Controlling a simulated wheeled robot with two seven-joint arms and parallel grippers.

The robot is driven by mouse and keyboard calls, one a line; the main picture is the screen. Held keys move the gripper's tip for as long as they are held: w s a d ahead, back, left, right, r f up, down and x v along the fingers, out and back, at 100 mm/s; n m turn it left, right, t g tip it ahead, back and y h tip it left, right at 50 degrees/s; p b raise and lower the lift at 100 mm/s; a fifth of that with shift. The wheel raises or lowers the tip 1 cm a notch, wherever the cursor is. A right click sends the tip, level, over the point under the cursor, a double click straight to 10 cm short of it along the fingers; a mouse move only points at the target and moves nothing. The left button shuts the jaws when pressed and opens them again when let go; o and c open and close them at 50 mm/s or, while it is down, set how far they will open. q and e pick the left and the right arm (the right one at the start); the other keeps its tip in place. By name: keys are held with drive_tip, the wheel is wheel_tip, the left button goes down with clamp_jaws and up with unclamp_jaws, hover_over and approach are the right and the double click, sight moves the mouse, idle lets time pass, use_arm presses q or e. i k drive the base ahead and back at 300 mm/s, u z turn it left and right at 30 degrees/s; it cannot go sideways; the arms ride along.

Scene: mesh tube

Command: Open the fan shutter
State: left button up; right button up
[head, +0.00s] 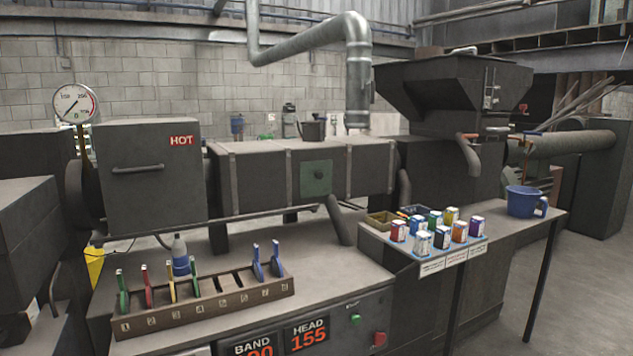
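A green square plate (316,179) with a small dark spot or knob at its middle sits on the front of the long dark barrel cover (265,180). It may be the fan shutter, but no label on it can be read. It lies flat against the cover, and no opening shows around it. Neither of my grippers can be made out in the head view.
A slotted rack (205,301) with several coloured-handled tools and a bottle (180,256) stand on the front bench. A box marked HOT (150,180) is left of the cover.

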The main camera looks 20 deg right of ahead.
sight(315, 177)
drive_tip(key=z, duration=2.3)
drive_tip(key=i, duration=1.45)
drive_tip(key=u, duration=2.8)
